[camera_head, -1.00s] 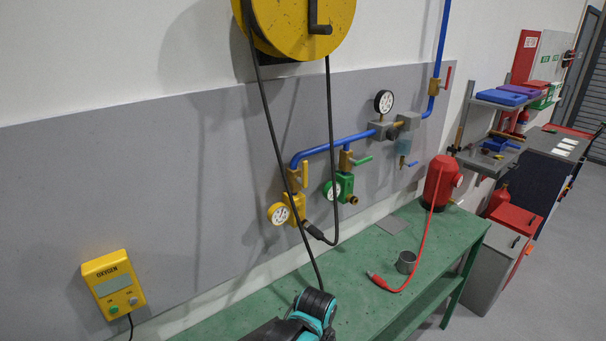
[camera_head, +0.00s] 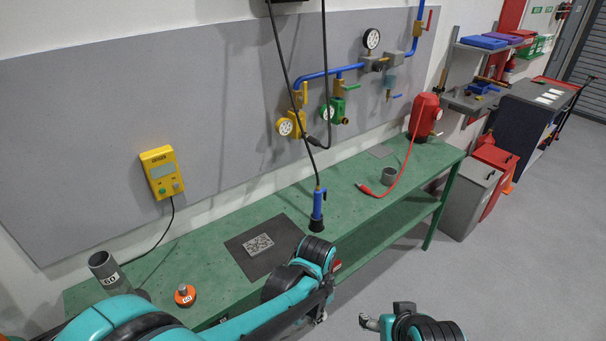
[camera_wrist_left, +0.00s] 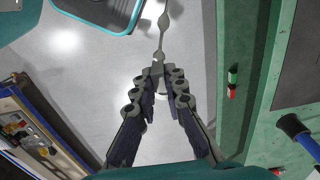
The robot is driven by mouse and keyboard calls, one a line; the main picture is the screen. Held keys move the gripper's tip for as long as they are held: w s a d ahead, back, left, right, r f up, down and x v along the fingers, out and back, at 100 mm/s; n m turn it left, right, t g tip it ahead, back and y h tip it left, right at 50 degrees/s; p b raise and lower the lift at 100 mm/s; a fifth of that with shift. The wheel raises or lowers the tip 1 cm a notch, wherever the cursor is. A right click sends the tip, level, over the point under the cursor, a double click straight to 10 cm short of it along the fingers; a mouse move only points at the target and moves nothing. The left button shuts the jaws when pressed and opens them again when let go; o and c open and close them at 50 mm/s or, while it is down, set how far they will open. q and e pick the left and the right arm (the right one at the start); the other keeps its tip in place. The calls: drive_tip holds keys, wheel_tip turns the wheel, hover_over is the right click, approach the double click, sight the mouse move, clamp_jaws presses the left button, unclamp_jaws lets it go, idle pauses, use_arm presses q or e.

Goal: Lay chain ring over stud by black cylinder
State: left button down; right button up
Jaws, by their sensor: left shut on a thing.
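My left gripper (camera_head: 320,312) is low in front of the bench in the head view, past its front edge. In the left wrist view its fingers (camera_wrist_left: 158,80) are closed together on a thin grey, beaded piece (camera_wrist_left: 160,28) that looks like the chain; it stretches away from the fingertips over the floor. I cannot make out its ring. No stud or black cylinder can be clearly told in either view. My right gripper (camera_head: 370,321) shows at the lower right, over the floor, apart from the left; its opening is unclear.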

use_arm(q)
drive_tip(key=shift+a+f+n+b, duration=0.3)
drive_tip(key=shift+a+f+b, duration=0.1)
drive_tip(key=shift+a, duration=0.15)
drive_tip(key=w+a+f+n+b, duration=0.2)
drive_tip(key=a+f+n+b, duration=0.2)
drive_tip(key=a, duration=0.5)
drive_tip(key=w+a+f+n+b, duration=0.2)
drive_tip(key=a+f+n+b, duration=0.3)
drive_tip(key=a+f, duration=0.4)
drive_tip(key=shift+w+a+n, duration=0.4)
drive_tip(key=shift+a, duration=0.25)
use_arm(e)
wheel_tip(320, 180, down, 10)
